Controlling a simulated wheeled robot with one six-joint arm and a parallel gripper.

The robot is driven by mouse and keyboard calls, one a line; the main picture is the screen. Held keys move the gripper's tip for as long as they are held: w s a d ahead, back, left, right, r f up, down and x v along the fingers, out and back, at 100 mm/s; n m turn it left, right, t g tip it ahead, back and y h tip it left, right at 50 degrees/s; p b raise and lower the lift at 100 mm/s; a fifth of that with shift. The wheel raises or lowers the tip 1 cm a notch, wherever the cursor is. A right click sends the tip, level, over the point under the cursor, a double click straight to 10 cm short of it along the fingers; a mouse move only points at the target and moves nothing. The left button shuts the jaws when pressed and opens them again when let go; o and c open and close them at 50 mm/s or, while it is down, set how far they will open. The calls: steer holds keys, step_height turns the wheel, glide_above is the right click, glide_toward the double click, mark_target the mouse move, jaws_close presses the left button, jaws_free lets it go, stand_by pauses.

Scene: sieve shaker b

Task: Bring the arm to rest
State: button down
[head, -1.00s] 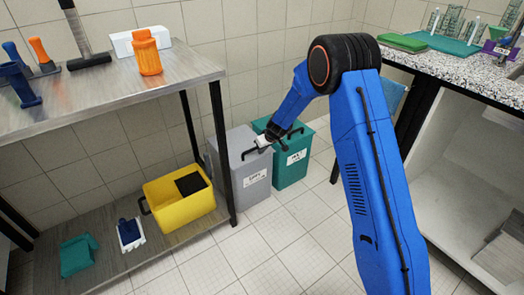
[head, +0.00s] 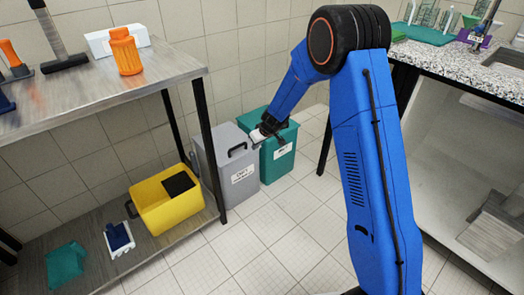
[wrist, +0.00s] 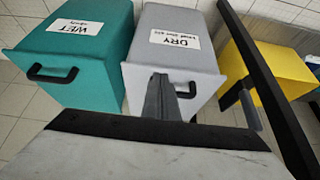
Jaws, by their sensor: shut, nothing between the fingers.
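My gripper (head: 267,131) hangs at the end of the bent blue arm, over the front tops of the two lidded bins in the head view. Its fingers (wrist: 166,98) are together and empty in the wrist view. The gripper looks small in the head view, and I cannot tell whether it touches a bin. The blue arm stands raised and folded at the right of centre, its forearm reaching down to the left.
A grey bin marked DRY (head: 240,176) and a green bin marked WET (head: 282,158) stand on the floor. A yellow bucket (head: 168,211) sits on the low shelf under a metal table (head: 150,88). A speckled counter (head: 450,62) is right. Middle floor is clear.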

steer(key=s+d+r+m+y, duration=0.1)
steer(key=s+d+r, duration=0.4)
steer(key=s+r, duration=0.65)
steer(key=s+d+r+m, duration=0.1)
steer(key=s+d+r, duration=0.3)
steer(key=s+r, duration=0.8)
steer(key=s+d+r+m+h, duration=0.1)
steer(key=s+d, duration=0.3)
steer(key=s, duration=0.5)
steer(key=s+d+r+m+h, duration=0.1)
steer(key=s+d, duration=0.4)
steer(key=s, duration=0.5)
steer(key=s+d+r+m+h, duration=0.2)
steer(key=s+d, duration=0.3)
steer(key=s, duration=0.5)
steer(key=shift+r+m, duration=0.3)
steer(key=shift+r, duration=0.6)
